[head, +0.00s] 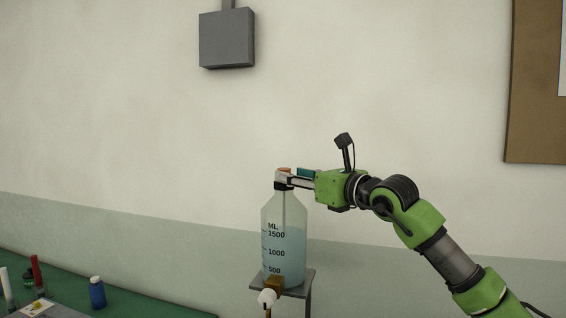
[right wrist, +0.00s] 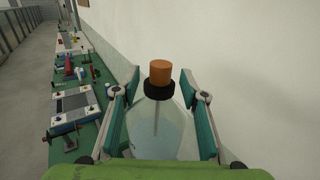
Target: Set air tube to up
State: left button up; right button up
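A clear bottle (head: 284,240) marked in ML holds bluish liquid and stands upright on a small grey stand. The air tube (right wrist: 156,120) is a thin pale rod running down inside the bottle from its dark collar (right wrist: 160,90). An orange knob (right wrist: 160,72) tops it; in the head view only a little of the knob (head: 285,170) shows above the fingers. My right gripper (head: 284,180) is at the bottle's top. In the right wrist view its teal-padded fingers (right wrist: 161,100) stand apart on both sides of the knob and collar, with gaps. My left gripper is not in view.
A brass-coloured fitting (head: 274,283) with a white knob (head: 266,297) is low on the bottle's front. The grey stand (head: 308,276) is small. A green bench (head: 150,304) with a blue bottle (head: 97,293) lies left. The wall is close behind.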

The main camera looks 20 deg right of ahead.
aim_at(284, 169)
jog(key=p+x, duration=0.1)
jog(key=x, duration=0.3)
jog(key=shift+w+r+p, duration=0.1)
jog(key=shift+w+p, duration=0.1)
jog(key=shift+p, duration=0.15)
jog(key=shift+w, duration=0.15)
grip_shut()
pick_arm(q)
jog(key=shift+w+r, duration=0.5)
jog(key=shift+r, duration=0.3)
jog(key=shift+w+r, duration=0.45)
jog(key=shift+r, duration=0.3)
pick_arm(e)
jog(key=shift+r, duration=1.75)
grip_release()
